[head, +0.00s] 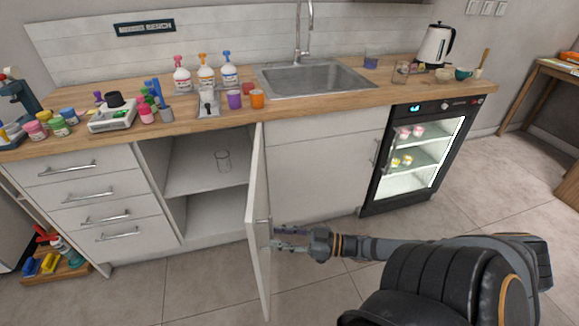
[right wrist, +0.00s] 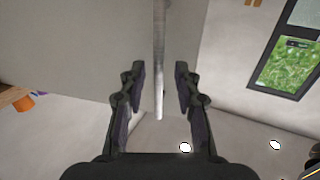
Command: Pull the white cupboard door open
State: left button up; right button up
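The white cupboard door (head: 257,200) stands swung well out from the counter, seen nearly edge-on in the head view. A pale panel, probably the door (right wrist: 70,45), fills the left there. My left gripper is not in view.
Drawers (head: 100,205) are left of the open cupboard. A closed cupboard front (head: 320,165) and a lit glass-fronted fridge (head: 422,155) are to the right. Bottles, cups and a kettle (head: 436,46) stand on the worktop (head: 330,108). The tiled floor (head: 205,290) in front is clear.

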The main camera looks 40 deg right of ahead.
jog(key=shift+v, duration=2.2)
